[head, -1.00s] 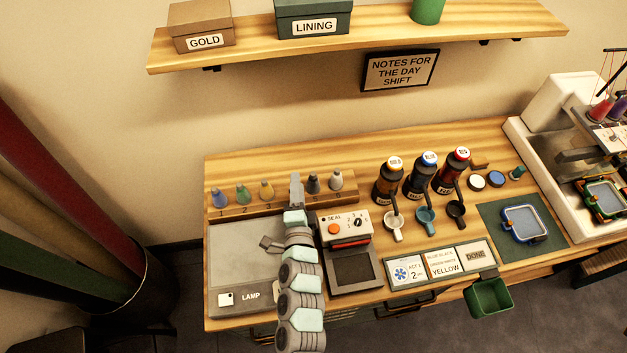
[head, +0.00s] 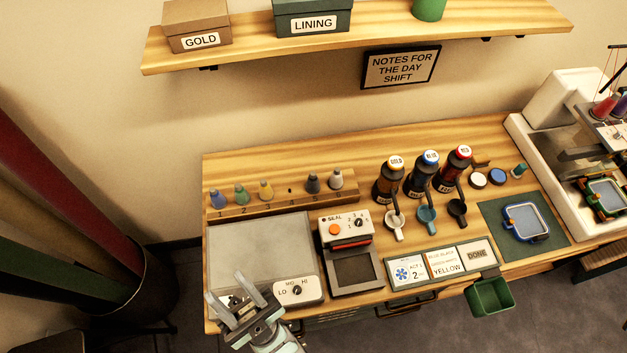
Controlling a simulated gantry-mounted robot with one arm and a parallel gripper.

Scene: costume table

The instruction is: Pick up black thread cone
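A wooden rack (head: 284,202) holds several small thread cones along the back left of the table. The darkest cone, which looks black (head: 312,184), stands upright near slot 5. A lighter grey cone (head: 336,180) is to its right, and blue (head: 217,199), green (head: 241,195) and yellow (head: 265,190) cones are to the left. The fourth place (head: 290,190) shows no cone, only a small dark spot. My gripper (head: 232,293) is over the front left of the grey lamp panel, well in front of the rack. Its fingers are spread, and I see no cone between them.
The grey lamp panel (head: 258,245) lies in front of the rack. A seal device (head: 346,229) stands to its right. Gold, blue and red bottles (head: 388,180) stand right of the rack. A shelf (head: 385,38) hangs above the back.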

